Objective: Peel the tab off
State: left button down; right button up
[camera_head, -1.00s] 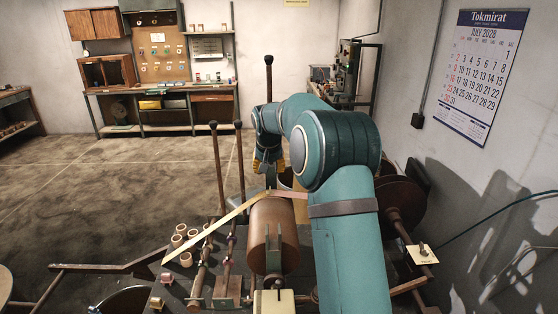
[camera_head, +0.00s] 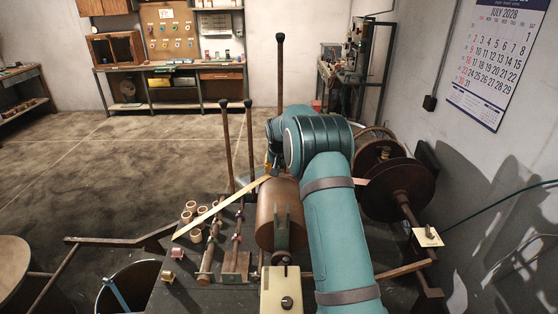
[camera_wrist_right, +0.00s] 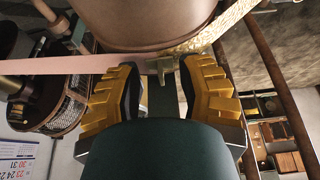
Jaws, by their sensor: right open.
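A brown roller (camera_head: 266,222) stands in the machine and also fills the top of the right wrist view (camera_wrist_right: 150,22). A pale yellow tape strip (camera_head: 218,209) runs from the roller's top to the lower left. In the wrist view the yellow strip (camera_wrist_right: 228,22) lies at upper right, and a pink strip (camera_wrist_right: 55,65) comes in from the left. My right gripper (camera_wrist_right: 160,84) is open, its yellow-padded fingers apart just beside the roller. My left gripper is not in view.
Dark discs (camera_head: 396,190) stand right of my arm. Upright rods (camera_head: 226,145) rise behind the roller. Small tape rolls (camera_head: 190,208) sit left on the machine bed. A bin (camera_head: 128,288) stands at lower left. The floor behind is open.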

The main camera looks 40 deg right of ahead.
jog(key=shift+w+d+f, duration=0.1)
jog(key=shift+w+f, duration=0.05)
jog(key=shift+f, duration=0.3)
grip_shut()
jog(key=shift+r, duration=0.2)
dwell(0.4)
jog(key=shift+r, duration=2.45)
